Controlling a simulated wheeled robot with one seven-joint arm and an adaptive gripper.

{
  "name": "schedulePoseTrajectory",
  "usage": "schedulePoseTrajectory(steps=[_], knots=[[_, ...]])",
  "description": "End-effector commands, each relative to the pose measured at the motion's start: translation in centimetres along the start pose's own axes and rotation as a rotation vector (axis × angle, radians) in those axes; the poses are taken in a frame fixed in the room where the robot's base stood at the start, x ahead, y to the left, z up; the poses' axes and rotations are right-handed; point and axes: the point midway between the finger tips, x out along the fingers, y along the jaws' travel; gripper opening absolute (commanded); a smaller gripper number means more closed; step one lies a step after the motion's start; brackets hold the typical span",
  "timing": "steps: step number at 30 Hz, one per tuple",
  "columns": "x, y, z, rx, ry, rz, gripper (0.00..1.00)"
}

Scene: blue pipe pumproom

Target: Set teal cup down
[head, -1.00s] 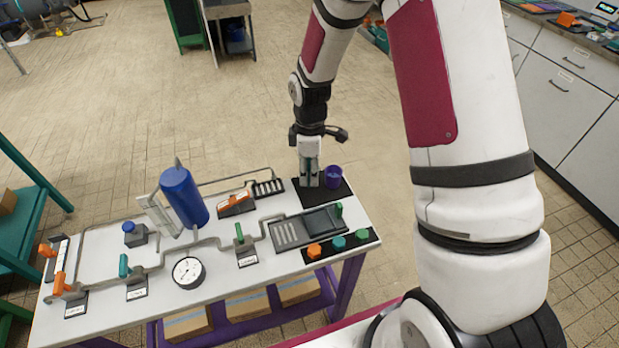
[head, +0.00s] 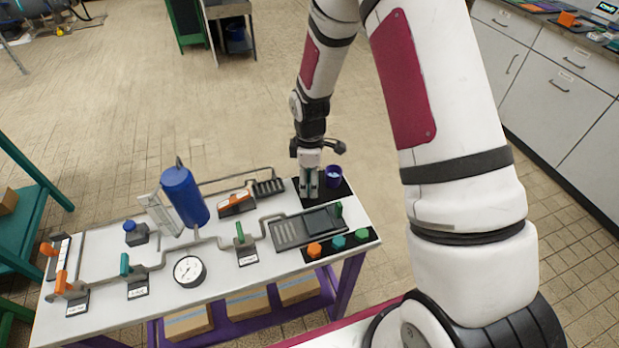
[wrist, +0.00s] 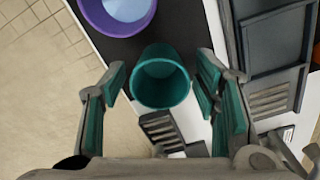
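The teal cup (wrist: 160,82) shows in the wrist view, seen from above into its open mouth. It is between the two teal-padded fingers of my gripper (wrist: 163,84), with a narrow gap on each side. My gripper is open around it. The cup looks upright, over the edge of the black mat (wrist: 103,43); its base is hidden, so I cannot tell whether it rests on the surface. In the head view my gripper (head: 309,190) points down at the mat (head: 343,192), and I cannot make the cup out from the fingers.
A purple cup (head: 333,180) with a pale inside stands on the mat, right of my gripper; it also shows in the wrist view (wrist: 92,14). A grey slotted tray (head: 292,231) and coloured knobs (head: 338,242) are in front. Pipes, valves and a blue cylinder (head: 184,196) fill the left.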

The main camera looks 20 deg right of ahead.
Motion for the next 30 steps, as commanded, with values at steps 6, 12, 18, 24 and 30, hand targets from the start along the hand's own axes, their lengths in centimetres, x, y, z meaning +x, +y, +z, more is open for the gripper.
schedulePoseTrajectory(steps=[6, 12, 18, 24, 30], knots=[[-0.5, 0.0, 0.0, 0.0, 0.001, 0.002, 0.56], [-3.4, 0.2, 0.0, 0.001, 0.002, 0.005, 0.56], [-7.6, 0.1, 0.0, 0.001, 0.002, 0.005, 0.56], [-10.8, 0.1, 0.0, 0.001, 0.001, 0.003, 0.56], [-12.5, -0.1, 0.1, 0.006, 0.0, 0.004, 0.56]])
